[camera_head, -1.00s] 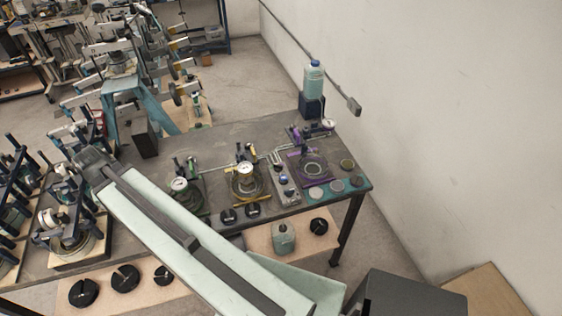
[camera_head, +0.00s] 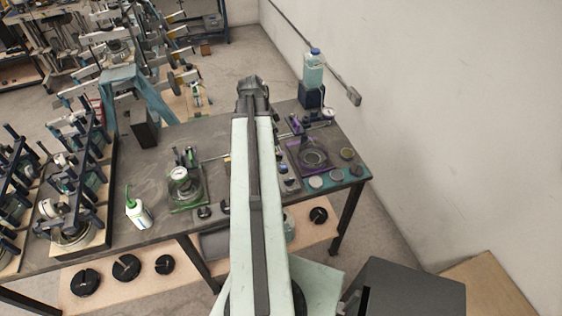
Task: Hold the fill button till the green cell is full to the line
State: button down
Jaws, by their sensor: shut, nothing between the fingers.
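The green cell (camera_head: 187,201) stands on the bench, left of my arm, with a green frame and a white round gauge (camera_head: 179,174) above it. It is in full view, but its liquid level and line are too small to read. A black knob or button (camera_head: 205,212) sits at its front; I cannot tell whether it is the fill button. A small panel with controls (camera_head: 287,178) shows partly at the right of my arm. My gripper (camera_head: 252,88) is shut and empty, at the far end of my raised arm, apart from the green cell.
A purple-framed cell (camera_head: 294,160) stands right of my arm, with round discs (camera_head: 316,182) at the bench edge. A bottle of pale liquid (camera_head: 313,72) stands at the back. A white bottle with a green spout (camera_head: 139,215) stands at left. My arm hides the bench's middle.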

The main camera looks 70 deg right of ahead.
aim_at(282, 168)
jog(key=b+x, duration=0.8)
jog(key=x, duration=0.1)
jog(key=w+a+b+x, duration=0.1)
jog(key=b+x, duration=0.3)
jog(key=b, duration=0.1)
jog(key=shift+d+f, duration=0.1)
jog(key=shift+f, duration=0.35)
jog(key=shift+s+f+b, duration=0.1)
jog(key=shift+f+b, duration=0.1)
jog(key=shift+b, duration=0.1)
notch_tip(282, 168, down, 2)
jog(key=shift+f+b, duration=0.15)
jog(key=shift+b, duration=1.1)
jog(key=shift+s+a, duration=0.1)
jog(key=shift+a, duration=0.35)
jog(key=shift+d, duration=0.1)
